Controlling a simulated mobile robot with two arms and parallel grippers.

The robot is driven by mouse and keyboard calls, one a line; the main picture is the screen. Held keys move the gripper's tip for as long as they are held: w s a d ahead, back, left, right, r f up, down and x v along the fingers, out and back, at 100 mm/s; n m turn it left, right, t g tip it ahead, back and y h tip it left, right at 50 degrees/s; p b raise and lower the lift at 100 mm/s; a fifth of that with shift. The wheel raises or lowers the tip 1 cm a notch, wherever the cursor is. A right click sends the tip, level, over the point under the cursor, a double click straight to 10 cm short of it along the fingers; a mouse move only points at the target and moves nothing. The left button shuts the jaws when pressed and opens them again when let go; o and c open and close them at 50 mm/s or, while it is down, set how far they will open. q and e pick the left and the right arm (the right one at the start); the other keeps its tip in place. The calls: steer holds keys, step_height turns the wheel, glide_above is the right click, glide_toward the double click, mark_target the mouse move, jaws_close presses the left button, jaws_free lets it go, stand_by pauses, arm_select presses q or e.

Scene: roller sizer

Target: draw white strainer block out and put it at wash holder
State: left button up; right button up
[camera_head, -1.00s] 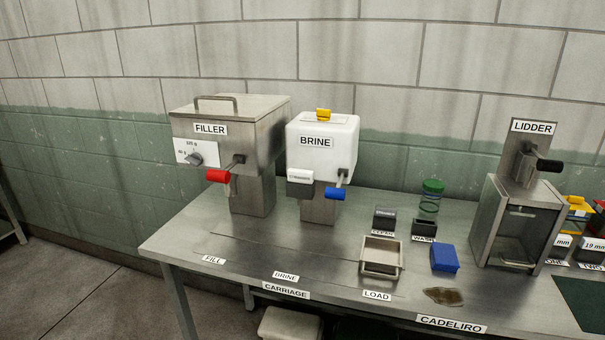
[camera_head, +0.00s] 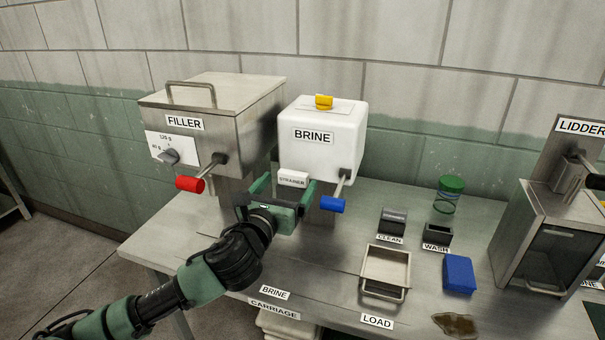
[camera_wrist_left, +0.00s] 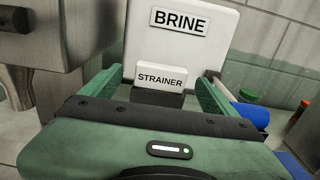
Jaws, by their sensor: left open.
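The white strainer block (camera_head: 293,179), labelled STRAINER, sits at the front of the white BRINE machine (camera_head: 323,152), in a dark housing. It also shows in the left wrist view (camera_wrist_left: 161,77). My left gripper (camera_head: 287,187) is open, with one finger on each side of the block. I cannot tell whether the fingers touch it. The wash holder (camera_head: 437,234) is a dark, empty-looking holder behind the WASH label, to the right on the table. My right gripper is not in view.
A dark CLEAN holder (camera_head: 393,220) stands left of the wash holder. The blue lever (camera_head: 332,204) is close to my right finger. The red-handled FILLER (camera_head: 215,120) is at left. A metal tray (camera_head: 386,268), blue block (camera_head: 459,273) and green-lidded jar (camera_head: 447,195) are nearby.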

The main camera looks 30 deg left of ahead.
arm_select(q)
steer(key=shift+w+r, duration=0.15)
steer(key=shift+r, duration=0.25)
steer(key=shift+w+a+r+p, duration=0.2)
steer(key=shift+w+r+p, duration=0.2)
steer(key=shift+w+p, duration=0.3)
steer(key=p+x, duration=0.1)
steer(key=x, duration=0.2)
steer(key=shift+w, duration=0.1)
steer(key=shift+x, duration=0.75)
steer(key=shift+f, duration=0.15)
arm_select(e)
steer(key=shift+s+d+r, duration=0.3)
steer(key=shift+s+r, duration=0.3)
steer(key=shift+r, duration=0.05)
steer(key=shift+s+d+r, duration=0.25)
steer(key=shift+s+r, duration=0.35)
arm_select(q)
steer(key=c, duration=1.5)
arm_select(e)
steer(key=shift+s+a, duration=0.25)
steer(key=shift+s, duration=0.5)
